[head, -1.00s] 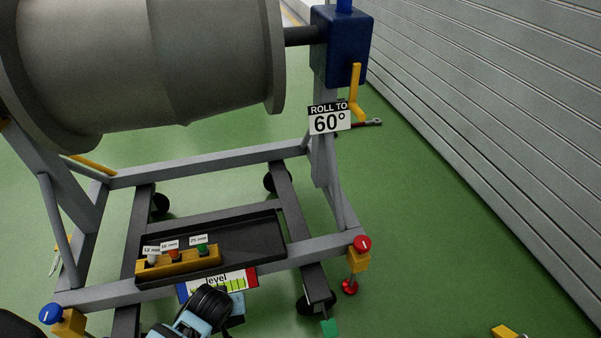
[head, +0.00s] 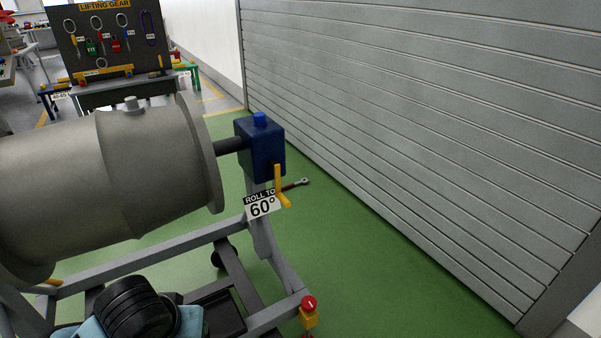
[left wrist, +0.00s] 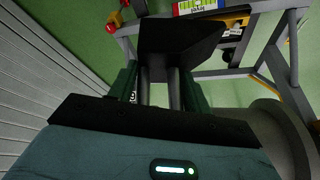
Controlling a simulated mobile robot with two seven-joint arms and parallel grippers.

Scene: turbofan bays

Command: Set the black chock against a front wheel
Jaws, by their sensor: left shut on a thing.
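The black chock (left wrist: 180,38) is a dark wedge-like block at the top middle of the left wrist view. My left gripper (left wrist: 161,84) is shut on it, with a dark green finger on each side. The chock is held off the floor near the engine stand's front end; I cannot tell its exact height. One black caster wheel (head: 222,257) of the stand shows in the head view, at the far side. No front wheel can be seen clearly. My right gripper is in neither view.
The grey engine (head: 110,190) rests on its grey stand frame (head: 275,318). A red-topped yellow corner jack (head: 308,310) is at the near right corner. A ribbed grey shutter wall (head: 400,110) runs along the right. Green floor (head: 370,270) between is clear.

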